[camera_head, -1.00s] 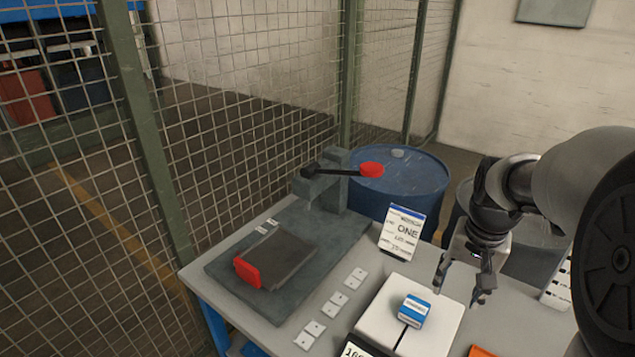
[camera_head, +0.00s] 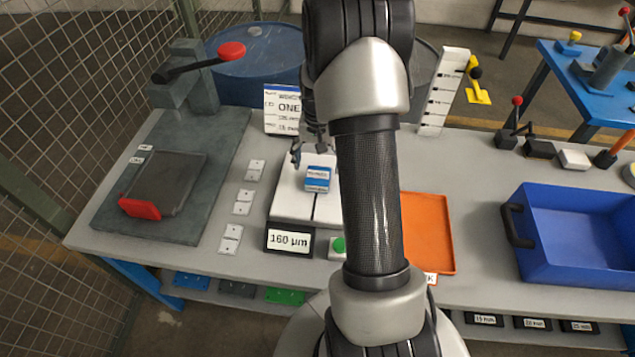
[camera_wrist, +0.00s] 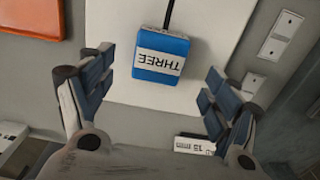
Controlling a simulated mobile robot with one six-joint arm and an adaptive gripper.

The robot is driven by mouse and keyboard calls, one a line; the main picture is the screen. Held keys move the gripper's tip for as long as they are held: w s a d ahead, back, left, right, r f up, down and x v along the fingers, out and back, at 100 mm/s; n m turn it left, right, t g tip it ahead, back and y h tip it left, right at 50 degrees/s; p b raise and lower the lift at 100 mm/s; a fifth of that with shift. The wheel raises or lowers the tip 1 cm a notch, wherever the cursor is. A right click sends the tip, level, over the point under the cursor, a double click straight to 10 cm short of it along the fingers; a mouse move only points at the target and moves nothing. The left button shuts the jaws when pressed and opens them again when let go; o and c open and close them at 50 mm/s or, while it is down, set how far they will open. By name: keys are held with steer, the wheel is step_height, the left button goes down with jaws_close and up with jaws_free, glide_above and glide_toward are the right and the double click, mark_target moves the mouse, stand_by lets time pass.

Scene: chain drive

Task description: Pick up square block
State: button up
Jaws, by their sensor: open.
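The square block (camera_head: 317,178) is blue with a white label and sits on a white plate (camera_head: 290,205) on the grey table. In the wrist view the block (camera_wrist: 162,55) shows a label reading "THREE" and lies ahead of my gripper, about midway between the fingers. My gripper (camera_wrist: 155,90) is open and empty, its two fingers spread wider than the block. In the head view my gripper (camera_head: 308,150) is just behind the block, partly hidden by my arm. I cannot tell its exact height above the plate.
Small white tiles (camera_head: 242,209) and a lever press (camera_head: 185,90) lie left. An orange tray (camera_head: 428,225) and a blue bin (camera_head: 580,250) are right.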

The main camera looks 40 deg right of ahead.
mark_target(318, 174)
step_height(318, 174, down, 7)
steer(key=b, duration=0.2)
steer(key=shift+w+d+r+b, duration=0.1)
steer(key=shift+w+b, duration=0.05)
steer(key=shift+b, duration=0.2)
steer(key=shift+r, duration=0.1)
steer(key=shift+c, duration=0.4)
steer(key=c, duration=1.4)
steer(key=shift+r, duration=0.1)
steer(key=shift+c, duration=0.5)
